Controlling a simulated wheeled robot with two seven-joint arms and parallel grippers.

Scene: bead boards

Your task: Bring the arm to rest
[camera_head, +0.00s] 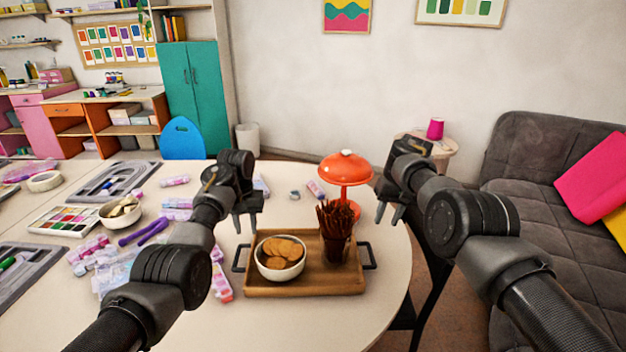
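My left gripper (245,222) hangs fingers-down over the table, just behind and left of the wooden tray. Its two fingers are apart, with nothing seen between them. My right gripper (390,213) is at the table's right edge, right of the red lamp, also fingers-down. Its fingers are apart and it looks empty. Both arms reach in from the bottom corners and cover part of the table and sofa.
The wooden tray (300,290) bears a bowl of cookies (266,258) and a dark cup of brown sticks (337,247). A red lamp (345,170) stands behind it. Bead boards (108,182), tubes and a paint set (63,221) crowd the left.

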